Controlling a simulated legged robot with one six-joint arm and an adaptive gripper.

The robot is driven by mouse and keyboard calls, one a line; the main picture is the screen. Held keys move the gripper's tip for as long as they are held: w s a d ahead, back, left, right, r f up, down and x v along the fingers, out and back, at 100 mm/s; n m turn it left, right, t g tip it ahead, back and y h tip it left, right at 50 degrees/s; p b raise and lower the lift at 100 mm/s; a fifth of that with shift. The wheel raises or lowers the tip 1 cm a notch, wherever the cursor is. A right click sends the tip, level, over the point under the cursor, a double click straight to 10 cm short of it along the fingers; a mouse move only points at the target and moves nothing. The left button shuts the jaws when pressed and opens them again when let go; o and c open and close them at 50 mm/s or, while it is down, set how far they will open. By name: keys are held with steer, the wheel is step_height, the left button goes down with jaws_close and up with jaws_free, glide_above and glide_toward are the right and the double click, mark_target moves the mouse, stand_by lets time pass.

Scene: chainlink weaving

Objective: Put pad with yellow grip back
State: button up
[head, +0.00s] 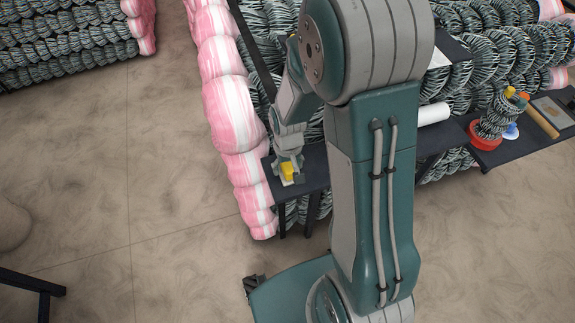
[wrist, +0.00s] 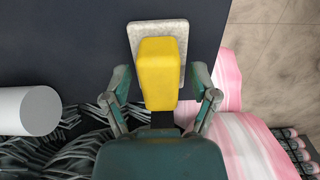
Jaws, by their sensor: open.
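The pad (wrist: 143,27) is a pale speckled slab with a yellow grip (wrist: 158,72) on top. It rests on a dark shelf (wrist: 70,50), near the shelf's right edge in the wrist view. In the head view the yellow grip (head: 288,170) shows at the left end of the shelf (head: 312,172). My gripper (wrist: 163,88) is open, with one finger on each side of the yellow grip. A gap shows between each finger and the grip. In the head view my gripper (head: 288,158) is just over the pad, and the pad is mostly hidden there.
A white cylinder (wrist: 27,110) lies left of my gripper; it also shows in the head view (head: 433,113). Pink and white padded rolls (head: 240,120) border the shelf on the left. A dark shelf with a red dish (head: 484,137) stands at right.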

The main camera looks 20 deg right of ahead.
steer(key=r, duration=1)
steer(key=shift+w+a+r, duration=0.1)
steer(key=shift+w+a, duration=0.05)
steer(key=shift+w, duration=0.1)
steer(key=s+r+t, duration=0.5)
steer(key=s+r, duration=0.9)
steer(key=r, duration=0.3)
steer(key=shift+s+t, duration=0.3)
stand_by(0.6)
